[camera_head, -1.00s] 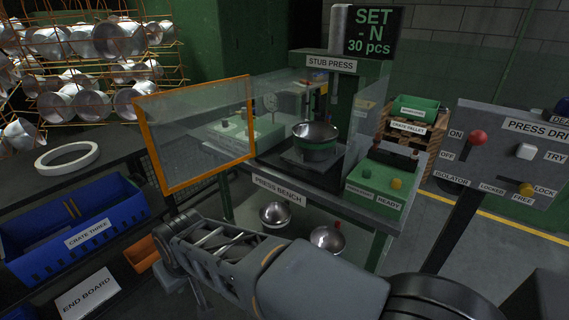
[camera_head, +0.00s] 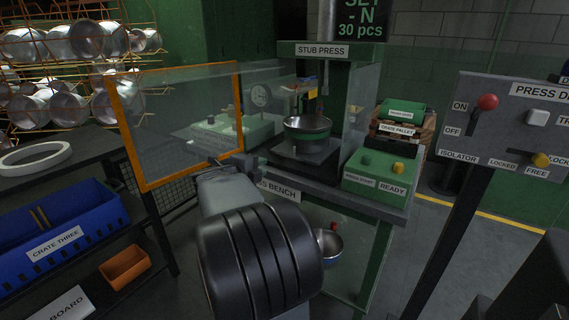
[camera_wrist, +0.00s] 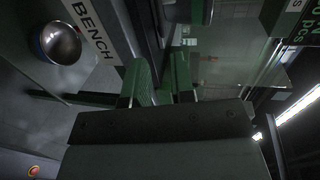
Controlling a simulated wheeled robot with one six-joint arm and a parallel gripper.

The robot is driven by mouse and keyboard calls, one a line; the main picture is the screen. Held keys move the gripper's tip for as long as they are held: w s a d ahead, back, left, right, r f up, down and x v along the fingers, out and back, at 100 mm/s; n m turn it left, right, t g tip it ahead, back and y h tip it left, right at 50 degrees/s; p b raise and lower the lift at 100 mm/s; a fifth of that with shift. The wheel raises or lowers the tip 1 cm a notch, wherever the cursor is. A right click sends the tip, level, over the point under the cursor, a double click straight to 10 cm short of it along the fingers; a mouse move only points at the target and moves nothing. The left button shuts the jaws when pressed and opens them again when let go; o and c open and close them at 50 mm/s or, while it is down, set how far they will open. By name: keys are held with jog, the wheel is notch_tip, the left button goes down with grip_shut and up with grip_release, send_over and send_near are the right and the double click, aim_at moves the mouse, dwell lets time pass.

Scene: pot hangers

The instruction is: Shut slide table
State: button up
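The stub press (camera_head: 322,50) stands at the back of the press bench. Its slide table seems to be the dark plate (camera_head: 300,164) under the press head. A metal pot with a green band (camera_head: 307,131) stands upright on it. My gripper (camera_head: 212,166) is at the bench's front left, by the lower right corner of the orange-framed guard. My arm hides part of it in the head view. In the wrist view my gripper (camera_wrist: 161,82) shows two fingers apart with nothing seen between them. Whether it touches the bench or the guard cannot be told.
The clear guard with an orange frame (camera_head: 240,105) stands swung out at the left. A green button box (camera_head: 376,180) sits at the bench's right. A metal bowl (camera_head: 328,244) is below the bench. The isolator panel (camera_head: 510,130) stands at right, a blue crate (camera_head: 60,235) at left.

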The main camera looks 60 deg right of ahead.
aim_at(286, 157)
jog(key=b+x, duration=0.2)
jog(key=x, duration=1.1)
jog(key=shift+s+d+f+b, duration=0.1)
jog(key=shift+s+d+b, duration=0.1)
jog(key=shift+b, duration=0.2)
grip_shut()
